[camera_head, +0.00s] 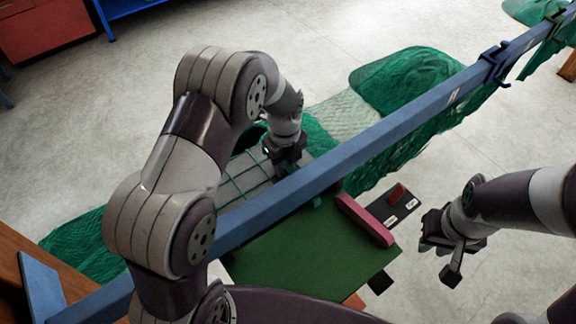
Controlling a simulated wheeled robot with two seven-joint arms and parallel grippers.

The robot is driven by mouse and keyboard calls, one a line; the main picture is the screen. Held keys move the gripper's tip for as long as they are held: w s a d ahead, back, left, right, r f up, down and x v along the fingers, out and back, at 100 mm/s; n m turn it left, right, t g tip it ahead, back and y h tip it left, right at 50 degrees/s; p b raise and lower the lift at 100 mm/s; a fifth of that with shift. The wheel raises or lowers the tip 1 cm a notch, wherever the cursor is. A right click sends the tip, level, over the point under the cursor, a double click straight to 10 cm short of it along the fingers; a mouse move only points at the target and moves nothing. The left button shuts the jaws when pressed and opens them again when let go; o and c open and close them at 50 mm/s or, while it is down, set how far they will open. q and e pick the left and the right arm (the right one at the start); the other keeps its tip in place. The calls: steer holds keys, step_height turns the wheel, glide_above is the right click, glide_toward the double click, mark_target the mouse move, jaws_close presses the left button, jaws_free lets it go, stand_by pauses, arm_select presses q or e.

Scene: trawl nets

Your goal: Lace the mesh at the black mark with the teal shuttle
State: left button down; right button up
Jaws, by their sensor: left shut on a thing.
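The mesh (238,185), a coarse green grid over a pale grey panel, lies behind the blue rail. My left gripper (287,165) points down at the right end of this mesh, close to the rail. It is shut on what seems to be the teal shuttle; only a small teal bit (266,150) shows beside the fingers, and the arm and fingers hide the rest. I cannot make out the black mark. My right gripper (452,258) is open and empty, to the right of the green board and well apart from the mesh.
The long blue rail (375,146) crosses the view diagonally, with dark clamps (497,62) on it. Green netting (405,80) hangs and spreads around it. A green board (300,250), a pink bar (365,220) and a dark labelled tray (388,215) lie in front.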

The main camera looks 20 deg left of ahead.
arm_select(q)
steer(key=shift+w+a+r, duration=0.1)
steer(key=shift+w+a, duration=0.85)
steer(key=shift+a, duration=0.25)
steer(key=shift+w+a, duration=0.9)
steer(key=shift+a, duration=0.3)
step_height(320, 180, up, 15)
steer(key=p, duration=1.1)
steer(key=shift+p, duration=0.35)
steer(key=shift+r, duration=0.1)
steer(key=shift+s+d, duration=0.1)
steer(key=shift+d, duration=0.05)
steer(key=s+d+p, duration=0.1)
steer(key=s+d, duration=1.3)
steer(key=d, duration=0.4)
steer(key=shift+s+d, duration=0.3)
